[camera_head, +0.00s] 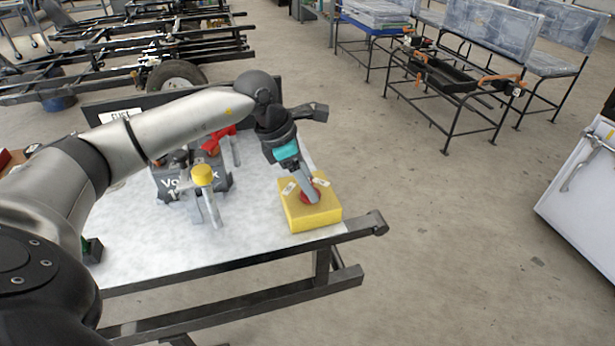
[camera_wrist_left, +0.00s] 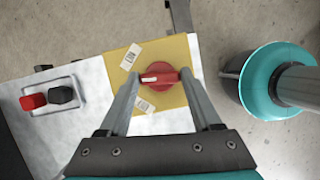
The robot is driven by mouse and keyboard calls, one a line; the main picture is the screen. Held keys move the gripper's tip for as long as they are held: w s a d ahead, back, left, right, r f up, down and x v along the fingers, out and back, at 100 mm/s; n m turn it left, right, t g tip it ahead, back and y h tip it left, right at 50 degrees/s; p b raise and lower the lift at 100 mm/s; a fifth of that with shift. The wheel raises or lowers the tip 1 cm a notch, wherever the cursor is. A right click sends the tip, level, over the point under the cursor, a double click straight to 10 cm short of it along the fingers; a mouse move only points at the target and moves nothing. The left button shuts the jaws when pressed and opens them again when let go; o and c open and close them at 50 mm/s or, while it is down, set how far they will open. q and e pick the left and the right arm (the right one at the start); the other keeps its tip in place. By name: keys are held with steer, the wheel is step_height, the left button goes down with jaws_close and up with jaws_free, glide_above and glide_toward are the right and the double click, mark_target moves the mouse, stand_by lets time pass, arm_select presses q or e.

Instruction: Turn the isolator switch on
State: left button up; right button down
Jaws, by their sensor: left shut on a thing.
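The isolator switch is a yellow box (camera_head: 318,220) with a red rotary knob (camera_head: 316,196), at the right front corner of the light table top. In the left wrist view the knob (camera_wrist_left: 160,70) has a white line across it, pointing left. Two white labels sit on the yellow face, one above and one below the line's left end; their text is too small to read. My left gripper (camera_head: 307,198) reaches down onto the knob, its fingers one on each side of it, shut on it. My right gripper is not in view.
A dark battery-like block (camera_head: 221,183) stands left of the switch, with a red clamp (camera_head: 221,136) and a yellow-topped post (camera_head: 202,175) nearby. The table's dark frame (camera_head: 240,302) runs along the front edge. Open floor lies right of the table, before a white cabinet (camera_head: 585,200).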

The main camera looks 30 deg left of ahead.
arm_select(q)
steer(key=m+g, duration=0.1)
steer(key=m, duration=0.2)
steer(key=shift+w+m+h+p, duration=0.15)
steer(key=shift+m+h+p, duration=0.15)
steer(key=shift+h, duration=0.1)
steer(key=m+g, duration=0.1)
steer(key=m, duration=0.2)
steer(key=shift+a, duration=0.1)
steer(key=shift+m+g, duration=0.3)
steer(key=shift+m, duration=0.1)
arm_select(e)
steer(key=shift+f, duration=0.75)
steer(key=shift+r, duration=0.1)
arm_select(q)
steer(key=o, duration=1.4)
